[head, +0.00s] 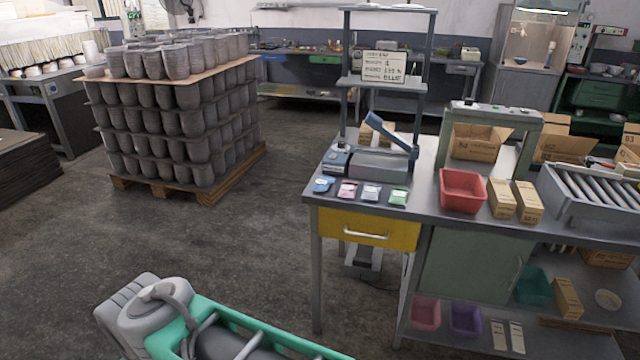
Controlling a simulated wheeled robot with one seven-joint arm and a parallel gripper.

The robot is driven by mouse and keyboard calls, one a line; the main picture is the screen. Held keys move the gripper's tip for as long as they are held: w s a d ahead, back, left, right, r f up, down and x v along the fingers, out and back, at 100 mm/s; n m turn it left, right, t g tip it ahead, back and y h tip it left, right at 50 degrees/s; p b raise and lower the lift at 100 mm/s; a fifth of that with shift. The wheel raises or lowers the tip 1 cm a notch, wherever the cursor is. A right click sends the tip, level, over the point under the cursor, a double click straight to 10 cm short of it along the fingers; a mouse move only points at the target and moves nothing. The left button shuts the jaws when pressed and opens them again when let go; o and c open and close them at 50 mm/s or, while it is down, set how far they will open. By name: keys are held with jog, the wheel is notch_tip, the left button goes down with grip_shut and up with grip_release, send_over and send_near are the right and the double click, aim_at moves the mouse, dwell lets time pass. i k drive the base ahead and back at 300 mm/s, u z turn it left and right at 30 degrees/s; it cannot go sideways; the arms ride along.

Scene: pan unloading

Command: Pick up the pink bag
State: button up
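The pink bag (347,190) is a small flat packet with a pale label. It lies near the front edge of the grey workbench (440,222), in a row with other small bags. A blue bag (323,185) is on its left, a whitish-grey bag (371,193) on its right, and a green bag (398,197) at the right end. The bags lie apart from each other. My gripper's fingers are not in view.
A heat sealer (372,162) stands just behind the bags. A red bin (462,191) and small cartons (514,201) are to the right. A yellow drawer (367,229) is below the bags. A pallet stack of grey pots (172,115) stands left. The floor between is clear.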

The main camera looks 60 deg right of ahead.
aim_at(348, 188)
jog(key=z, duration=0.45)
jog(key=i, duration=1.2)
jog(key=z, duration=0.8)
jog(key=i, duration=0.3)
jog(key=z, duration=0.2)
